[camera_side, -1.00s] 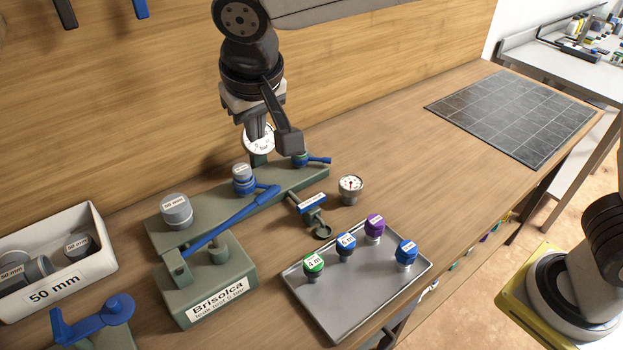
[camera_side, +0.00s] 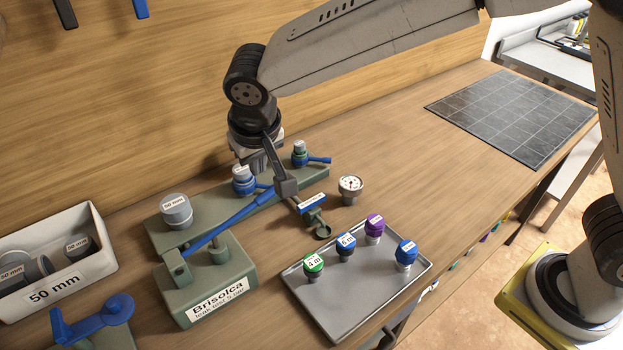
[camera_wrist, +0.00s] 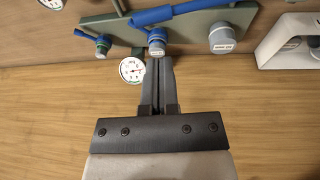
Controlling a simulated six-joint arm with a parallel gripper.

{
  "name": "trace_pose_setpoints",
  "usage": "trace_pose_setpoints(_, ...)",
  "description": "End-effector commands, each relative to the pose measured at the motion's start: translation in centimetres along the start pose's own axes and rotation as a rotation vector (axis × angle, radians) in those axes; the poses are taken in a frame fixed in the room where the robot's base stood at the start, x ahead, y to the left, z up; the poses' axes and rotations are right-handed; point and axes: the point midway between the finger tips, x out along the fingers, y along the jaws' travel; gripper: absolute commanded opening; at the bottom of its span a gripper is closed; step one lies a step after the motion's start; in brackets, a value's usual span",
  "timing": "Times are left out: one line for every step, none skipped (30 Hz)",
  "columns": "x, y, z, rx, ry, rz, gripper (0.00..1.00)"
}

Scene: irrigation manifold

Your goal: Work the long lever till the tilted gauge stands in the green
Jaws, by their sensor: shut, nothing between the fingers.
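The long blue lever (camera_side: 228,220) slopes up to the right from the green Brisolca pump block (camera_side: 208,282). Its far end is partly covered by my arm in the side view; it also shows at the top of the wrist view (camera_wrist: 180,10). The tilted gauge (camera_wrist: 131,70), a white round dial, shows left of my fingers in the wrist view. It is hidden behind my gripper in the side view, and its needle is too small to read. My gripper (camera_wrist: 160,60) is shut and empty, pointing down near the blue-ringed fitting (camera_side: 243,181). I cannot tell whether it touches anything.
An upright gauge (camera_side: 350,188) stands right of the manifold (camera_side: 290,183). A grey-capped fitting (camera_side: 176,212) stands at left. A metal tray (camera_side: 335,312) holds several coloured caps in front. A 50 mm bin (camera_side: 90,272) and a short blue lever (camera_side: 92,318) are at left.

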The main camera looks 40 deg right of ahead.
Motion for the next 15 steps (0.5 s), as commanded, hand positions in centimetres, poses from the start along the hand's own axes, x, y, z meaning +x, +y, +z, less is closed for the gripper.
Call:
trace_pose_setpoints(0.9, 0.1, 0.0, 0.000, -0.003, 0.002, 0.00)
trace_pose_setpoints(1.3, 0.1, 0.0, 0.000, -0.003, 0.002, 0.00)
trace_pose_setpoints(1.8, 0.2, 0.2, 0.000, -0.002, 0.002, 0.00)
trace_pose_setpoints(2.2, 0.2, 0.3, 0.000, -0.003, 0.001, 0.00)
trace_pose_setpoints(2.6, 0.3, 0.5, 0.000, -0.004, 0.002, 0.00)
trace_pose_setpoints(3.0, 0.3, 0.6, -0.001, -0.003, 0.001, 0.00)
trace_pose_setpoints(3.3, 0.4, 0.7, -0.001, -0.002, 0.000, 0.00)
trace_pose_setpoints(3.6, 0.4, 0.8, 0.000, -0.002, 0.001, 0.00)
trace_pose_setpoints(3.9, 0.5, 0.8, 0.000, -0.002, 0.001, 0.00)
trace_pose_setpoints(4.1, 0.5, 0.9, 0.000, -0.001, 0.000, 0.00)
trace_pose_setpoints(4.3, 0.6, 1.0, 0.000, -0.001, 0.000, 0.00)
trace_pose_setpoints(4.5, 0.6, 1.0, 0.000, -0.001, 0.000, 0.00)
trace_pose_setpoints(4.6, 0.6, 1.1, 0.000, -0.001, 0.001, 0.00)
trace_pose_setpoints(4.7, 0.6, 1.1, -0.001, -0.001, 0.000, 0.00)
trace_pose_setpoints(4.8, 0.6, 1.1, 0.000, -0.001, 0.000, 0.00)
